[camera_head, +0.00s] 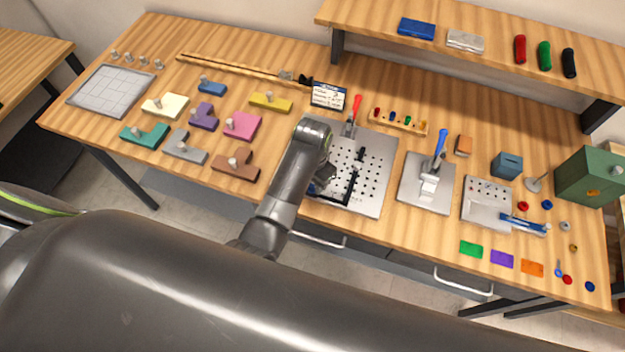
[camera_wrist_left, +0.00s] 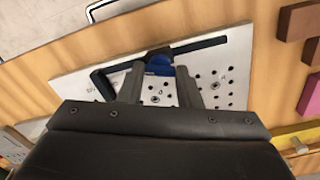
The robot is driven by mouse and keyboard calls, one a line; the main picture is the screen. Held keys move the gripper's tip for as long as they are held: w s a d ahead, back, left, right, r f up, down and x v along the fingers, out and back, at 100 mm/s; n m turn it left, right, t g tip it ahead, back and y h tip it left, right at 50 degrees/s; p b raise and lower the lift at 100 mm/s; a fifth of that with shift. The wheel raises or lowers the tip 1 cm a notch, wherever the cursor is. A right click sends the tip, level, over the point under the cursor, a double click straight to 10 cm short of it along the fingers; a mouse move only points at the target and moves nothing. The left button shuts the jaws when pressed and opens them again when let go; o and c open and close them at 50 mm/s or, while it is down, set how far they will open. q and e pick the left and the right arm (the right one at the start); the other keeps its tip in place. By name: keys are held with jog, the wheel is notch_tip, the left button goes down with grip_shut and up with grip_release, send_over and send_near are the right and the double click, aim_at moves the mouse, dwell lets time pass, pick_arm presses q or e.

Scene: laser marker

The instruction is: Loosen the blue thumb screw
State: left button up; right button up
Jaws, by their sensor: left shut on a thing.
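The blue thumb screw (camera_wrist_left: 160,64) shows in the left wrist view between the fingers of my left gripper (camera_wrist_left: 160,80), beside the black bars (camera_wrist_left: 205,45) on the perforated metal plate (camera_wrist_left: 238,62). My left gripper is shut on the screw. In the head view the plate (camera_head: 376,168) lies mid-table. My left gripper (camera_head: 322,188) reaches down over its left front part, and there the arm largely hides the screw. My right gripper is not in view.
A red-handled clamp (camera_head: 353,112) stands at the plate's back edge. A blue-handled clamp fixture (camera_head: 430,180) is to its right. Coloured blocks with knobs, such as a brown one (camera_head: 237,166), lie to the left. A raised shelf (camera_head: 480,50) spans the back right.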

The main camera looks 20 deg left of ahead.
pick_arm(q)
jog(key=shift+n, duration=2.1)
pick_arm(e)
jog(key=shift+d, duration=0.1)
pick_arm(q)
jog(key=o, duration=1)
